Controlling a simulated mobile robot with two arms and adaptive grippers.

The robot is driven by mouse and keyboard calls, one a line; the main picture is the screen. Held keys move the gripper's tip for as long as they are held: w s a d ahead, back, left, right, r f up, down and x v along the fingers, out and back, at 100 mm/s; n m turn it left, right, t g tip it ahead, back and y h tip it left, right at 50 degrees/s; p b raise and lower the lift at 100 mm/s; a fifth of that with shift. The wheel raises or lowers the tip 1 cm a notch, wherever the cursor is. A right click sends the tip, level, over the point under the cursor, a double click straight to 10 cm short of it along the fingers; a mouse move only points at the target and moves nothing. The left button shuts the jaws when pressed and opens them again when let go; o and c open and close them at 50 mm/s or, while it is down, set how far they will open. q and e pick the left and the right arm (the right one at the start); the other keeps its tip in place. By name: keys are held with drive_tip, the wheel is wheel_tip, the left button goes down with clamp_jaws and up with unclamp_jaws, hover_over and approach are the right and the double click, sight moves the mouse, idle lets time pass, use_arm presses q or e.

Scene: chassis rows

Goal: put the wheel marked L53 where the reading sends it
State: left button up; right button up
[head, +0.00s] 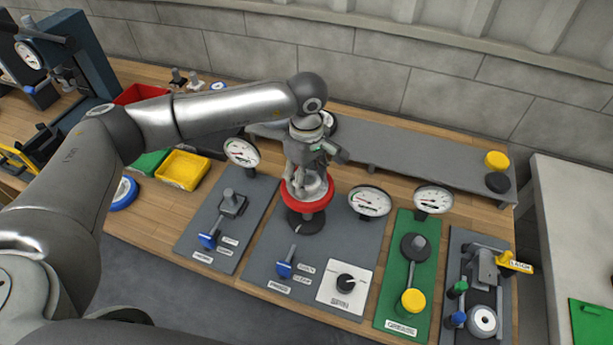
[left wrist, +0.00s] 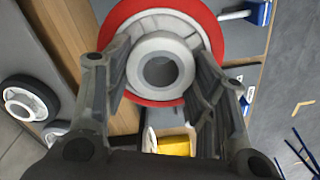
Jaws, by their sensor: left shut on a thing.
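A red wheel (head: 305,206) with a pale grey hub is in my left gripper (head: 310,176), over the middle grey panel (head: 262,245). My left gripper is shut on its hub from above. A dark round base (head: 306,223) shows just below the wheel; I cannot tell whether they touch. In the left wrist view the red rim (left wrist: 207,18) surrounds the hub, with a finger on each side. No L53 mark is readable. A dial gauge (head: 370,201) stands by the middle panel; its reading is too small to tell. My right gripper is not in view.
Other gauges stand at the left panel (head: 242,152) and the green panel (head: 433,199). A clamp fixture (head: 484,320) is at the right. A grey shelf (head: 420,165) runs behind, with yellow (head: 497,160) and black (head: 498,182) wheels. A yellow bin (head: 184,168) and blue wheel (head: 123,194) lie left.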

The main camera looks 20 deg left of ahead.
use_arm(q)
wheel_tip(320, 180, up, 4)
drive_tip(key=shift+r+p, duration=0.1)
drive_tip(key=shift+p, duration=0.6)
drive_tip(key=shift+s, duration=0.1)
